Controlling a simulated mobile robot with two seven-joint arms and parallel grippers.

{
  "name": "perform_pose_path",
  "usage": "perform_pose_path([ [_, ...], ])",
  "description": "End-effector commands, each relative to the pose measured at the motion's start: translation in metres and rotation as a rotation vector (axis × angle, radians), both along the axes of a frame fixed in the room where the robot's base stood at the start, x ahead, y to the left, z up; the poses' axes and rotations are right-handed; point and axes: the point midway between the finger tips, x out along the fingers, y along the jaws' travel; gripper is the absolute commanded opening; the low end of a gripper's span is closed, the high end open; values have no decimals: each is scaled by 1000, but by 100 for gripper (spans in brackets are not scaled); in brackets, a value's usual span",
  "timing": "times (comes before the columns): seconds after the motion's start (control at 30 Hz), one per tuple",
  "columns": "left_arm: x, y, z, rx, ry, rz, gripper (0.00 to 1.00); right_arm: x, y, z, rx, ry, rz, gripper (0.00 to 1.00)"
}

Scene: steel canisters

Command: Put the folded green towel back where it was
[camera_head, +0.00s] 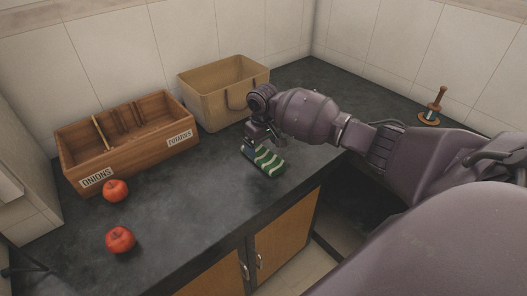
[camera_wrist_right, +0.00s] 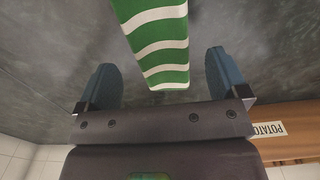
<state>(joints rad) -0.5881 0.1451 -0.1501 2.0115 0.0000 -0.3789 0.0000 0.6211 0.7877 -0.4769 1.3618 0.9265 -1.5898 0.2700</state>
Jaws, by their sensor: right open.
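The folded green towel (camera_head: 268,163) has white stripes and lies on the dark countertop, in front of the tan basket. It also shows in the right wrist view (camera_wrist_right: 157,40), at the top centre. My right gripper (camera_head: 254,147) is over the towel's far left end. In the right wrist view its two blue fingers (camera_wrist_right: 162,80) are wide apart, with the towel's near end between or just beyond them. Nothing is gripped. Whether the fingertips touch the counter cannot be told. My left gripper is not in view.
A tan basket (camera_head: 200,105) stands against the back wall. A wooden crate (camera_head: 128,165) labelled ONIONS and POTATOES is to its left. A wooden holder with an upright post (camera_head: 431,118) stands far right.

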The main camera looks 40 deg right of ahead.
Motion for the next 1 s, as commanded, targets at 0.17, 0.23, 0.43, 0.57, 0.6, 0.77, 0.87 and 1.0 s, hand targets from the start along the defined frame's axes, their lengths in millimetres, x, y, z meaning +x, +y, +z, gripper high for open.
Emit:
perform_pose_path([
  [0.17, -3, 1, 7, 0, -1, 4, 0, 1, 0, 40, -1, -5, 1, 92],
  [0.23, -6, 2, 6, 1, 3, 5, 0, 1, 0, 52, -1, -6, 0, 92],
  [0.43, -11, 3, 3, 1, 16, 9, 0, 0, 0, 74, -1, -1, 1, 92],
  [0.57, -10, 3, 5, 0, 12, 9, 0, 0, 0, 80, 0, -1, 1, 92],
  [0.6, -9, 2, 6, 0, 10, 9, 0, 0, 0, 81, 0, -1, 1, 92],
  [0.77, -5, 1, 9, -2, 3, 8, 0, 0, 0, 81, 0, 0, 0, 92],
  [0.87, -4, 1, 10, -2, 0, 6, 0, 0, 0, 81, 0, 0, 0, 92],
  [1.0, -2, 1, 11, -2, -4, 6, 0, 0, 0, 81, 0, 0, 0, 92],
])
